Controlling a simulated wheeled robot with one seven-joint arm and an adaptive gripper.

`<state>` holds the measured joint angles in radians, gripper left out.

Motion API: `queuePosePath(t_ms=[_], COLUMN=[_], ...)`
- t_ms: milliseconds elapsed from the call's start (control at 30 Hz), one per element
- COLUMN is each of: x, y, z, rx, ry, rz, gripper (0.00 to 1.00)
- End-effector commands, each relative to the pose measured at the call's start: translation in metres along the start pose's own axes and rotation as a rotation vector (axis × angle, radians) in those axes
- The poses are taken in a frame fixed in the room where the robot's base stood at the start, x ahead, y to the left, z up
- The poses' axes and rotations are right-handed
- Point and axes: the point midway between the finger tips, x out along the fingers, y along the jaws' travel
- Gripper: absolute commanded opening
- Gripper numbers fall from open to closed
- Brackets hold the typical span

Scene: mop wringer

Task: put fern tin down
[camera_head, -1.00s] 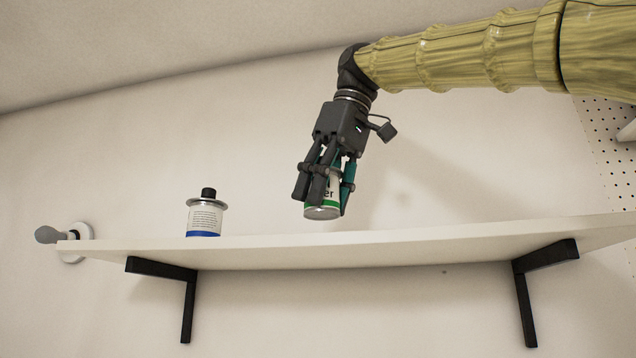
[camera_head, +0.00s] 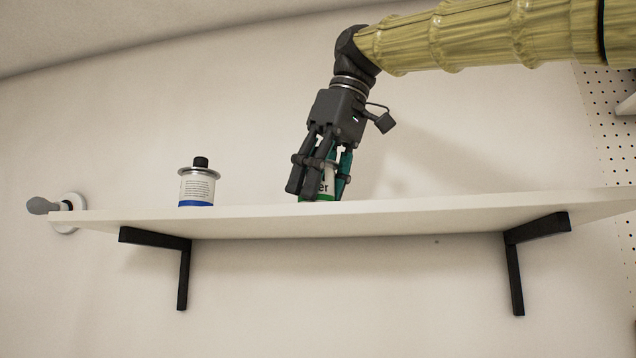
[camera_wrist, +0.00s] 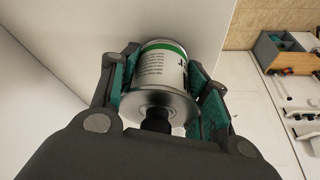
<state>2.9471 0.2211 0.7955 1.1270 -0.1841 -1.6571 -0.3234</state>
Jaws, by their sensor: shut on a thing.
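The fern tin (camera_head: 327,183) is a white tin with a green band and dark lettering. My gripper (camera_head: 320,182) is shut around it, low over the white shelf (camera_head: 400,213). The shelf's front edge hides the tin's bottom, so I cannot tell whether it touches the shelf. In the wrist view the tin (camera_wrist: 160,75) sits between both fingers (camera_wrist: 160,95), its metal top and black cap towards me and its green band at the far end, by a pale surface.
A similar tin with a blue band and black cap (camera_head: 198,186) stands on the shelf to the left. The shelf between the tins looks clear. A grey knob (camera_head: 42,205) is on the wall beyond the left end. Black brackets (camera_head: 514,270) support the shelf.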

Motion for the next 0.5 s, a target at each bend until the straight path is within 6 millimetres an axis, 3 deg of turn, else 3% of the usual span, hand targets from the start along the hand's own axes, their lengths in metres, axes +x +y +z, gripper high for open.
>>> queuePosePath(t_ms=[100, 133, 233, 500], x=[0.0021, 0.0019, 0.002, 0.0019], y=[0.0001, 0.0001, 0.0002, 0.0001], z=[0.0011, 0.0009, 0.0008, 0.0007], rx=[0.0, 0.0, 0.0, 0.0], ry=[0.0, 0.0, 0.0, 0.0], rz=[0.0, 0.0, 0.0, 0.0], gripper=[0.0, 0.52, 0.69, 0.69])
